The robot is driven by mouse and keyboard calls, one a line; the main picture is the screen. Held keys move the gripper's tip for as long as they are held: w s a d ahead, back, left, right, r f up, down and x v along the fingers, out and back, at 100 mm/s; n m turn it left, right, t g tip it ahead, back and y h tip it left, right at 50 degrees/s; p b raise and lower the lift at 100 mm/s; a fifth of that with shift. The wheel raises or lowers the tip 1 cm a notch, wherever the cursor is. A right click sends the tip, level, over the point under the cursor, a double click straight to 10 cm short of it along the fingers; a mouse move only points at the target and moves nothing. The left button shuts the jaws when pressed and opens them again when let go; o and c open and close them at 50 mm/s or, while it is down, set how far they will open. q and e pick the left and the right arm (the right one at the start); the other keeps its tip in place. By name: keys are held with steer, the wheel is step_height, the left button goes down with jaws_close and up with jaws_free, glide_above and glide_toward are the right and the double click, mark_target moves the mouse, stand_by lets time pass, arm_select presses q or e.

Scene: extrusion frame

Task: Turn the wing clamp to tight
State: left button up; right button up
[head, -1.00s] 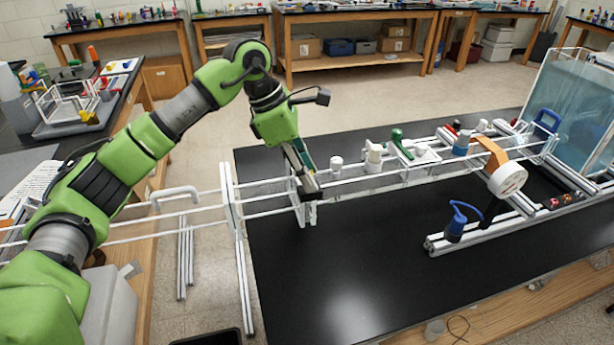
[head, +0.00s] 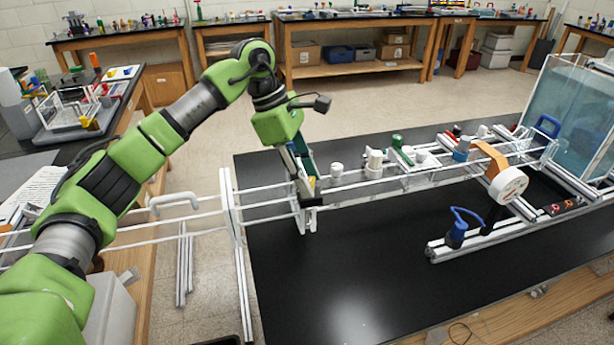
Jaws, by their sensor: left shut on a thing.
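My left gripper (head: 306,200) reaches down from above to the near end of the white extrusion frame (head: 340,199), over the left part of the black table. Its fingers are shut at the frame's upright end piece. The wing clamp is between the fingers and mostly hidden by them, so its angle cannot be read. A small yellow and teal patch shows beside the fingers. My right gripper is not in view.
White and green fittings (head: 398,150) stand along the rails to the right. A blue-handled part (head: 458,228), a round white disc (head: 509,185) and a clear tank (head: 571,105) stand further right. The front of the black table (head: 350,285) is clear.

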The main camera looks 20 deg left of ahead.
arm_select(q)
steer(key=o, duration=1.1)
steer(key=shift+o, duration=0.2)
steer(key=shift+r, duration=0.1)
steer(key=v, duration=1.1)
steer(key=shift+a+r, duration=0.25)
steer(key=shift+r, duration=0.1)
